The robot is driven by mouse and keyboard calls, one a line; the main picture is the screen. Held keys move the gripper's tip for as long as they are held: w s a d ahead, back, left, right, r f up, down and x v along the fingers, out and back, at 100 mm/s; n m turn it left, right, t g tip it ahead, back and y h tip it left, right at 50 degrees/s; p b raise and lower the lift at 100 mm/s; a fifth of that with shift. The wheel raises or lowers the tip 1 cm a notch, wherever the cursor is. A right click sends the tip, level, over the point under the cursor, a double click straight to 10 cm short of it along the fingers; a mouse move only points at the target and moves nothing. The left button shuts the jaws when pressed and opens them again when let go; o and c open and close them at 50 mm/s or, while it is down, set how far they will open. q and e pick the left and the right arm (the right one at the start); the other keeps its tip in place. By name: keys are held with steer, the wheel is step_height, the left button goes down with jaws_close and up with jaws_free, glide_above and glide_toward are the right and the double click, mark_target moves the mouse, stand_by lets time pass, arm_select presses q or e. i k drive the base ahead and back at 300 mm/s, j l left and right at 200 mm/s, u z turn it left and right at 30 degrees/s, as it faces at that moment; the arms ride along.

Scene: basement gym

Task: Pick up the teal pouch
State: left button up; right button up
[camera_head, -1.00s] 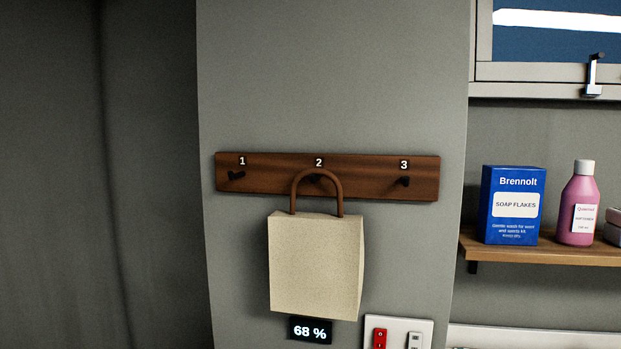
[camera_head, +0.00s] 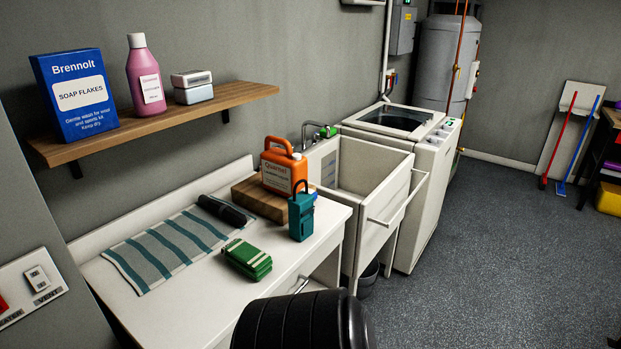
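A small teal item with a loop handle (camera_head: 301,216) stands upright near the right front end of the white counter (camera_head: 130,290). It is the only teal bag-like thing I see, and its details are too small to tell whether it is a pouch. It stands in front of a wooden block (camera_head: 258,203) that bears an orange jug (camera_head: 283,168). A green folded bundle (camera_head: 247,259) lies to its left and nearer to me. Neither of my grippers shows in this view.
A striped cloth (camera_head: 165,247) with a dark roll (camera_head: 226,211) lies on the counter. A shelf (camera_head: 160,122) with soap flakes, a pink bottle and boxes hangs above. A black ribbed object (camera_head: 300,322) stands at the counter's front. Grey floor at right is clear.

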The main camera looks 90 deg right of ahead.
mark_target(301, 207)
steer(key=z, duration=2.7)
